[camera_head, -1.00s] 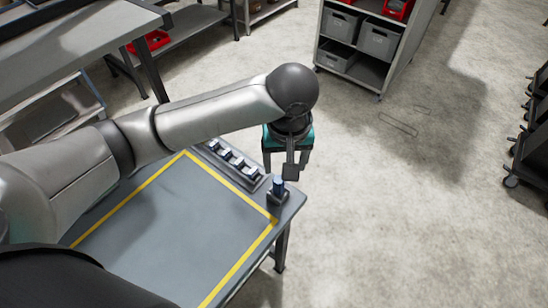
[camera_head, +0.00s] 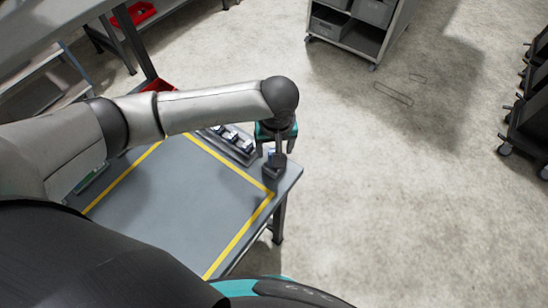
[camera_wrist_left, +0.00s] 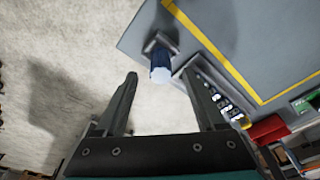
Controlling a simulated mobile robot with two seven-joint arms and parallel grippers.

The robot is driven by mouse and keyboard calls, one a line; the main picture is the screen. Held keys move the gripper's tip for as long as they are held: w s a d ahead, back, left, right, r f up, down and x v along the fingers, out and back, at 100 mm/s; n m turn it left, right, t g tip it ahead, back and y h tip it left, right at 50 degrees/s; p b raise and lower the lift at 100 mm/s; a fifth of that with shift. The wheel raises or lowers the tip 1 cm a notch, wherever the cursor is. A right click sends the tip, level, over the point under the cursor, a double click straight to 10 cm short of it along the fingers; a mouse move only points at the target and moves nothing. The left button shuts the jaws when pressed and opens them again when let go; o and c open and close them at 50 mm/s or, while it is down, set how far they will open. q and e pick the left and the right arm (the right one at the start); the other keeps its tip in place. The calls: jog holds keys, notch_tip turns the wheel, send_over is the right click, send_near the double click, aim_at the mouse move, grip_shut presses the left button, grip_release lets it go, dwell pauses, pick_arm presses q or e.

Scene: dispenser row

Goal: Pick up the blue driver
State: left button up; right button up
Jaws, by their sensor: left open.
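The blue driver (camera_wrist_left: 161,68) stands in a small dark holder (camera_wrist_left: 155,42) near the corner of the grey table (camera_wrist_left: 215,20). In the left wrist view its pale end points toward my left gripper (camera_wrist_left: 160,76), and it shows between the two fingers near their tips, with gaps at both sides. The fingers are apart and hold nothing. In the head view my left gripper (camera_head: 276,152) is right at the holder (camera_head: 272,171) and hides most of the driver. My right gripper does not show.
A row of dispensers (camera_head: 235,146) lies along the table edge beside the holder. Yellow tape (camera_head: 238,250) frames the clear grey tabletop (camera_head: 180,210). A red bin (camera_wrist_left: 268,130) is near the row. A grey shelf cart (camera_head: 360,38) stands on the open floor behind.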

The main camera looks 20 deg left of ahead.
pick_arm(q)
jog(key=f, duration=0.3)
jog(key=shift+w+a+f, duration=0.15)
jog(key=shift+w+f, duration=0.05)
jog(key=shift+f, duration=0.05)
grip_shut()
dwell(0.4)
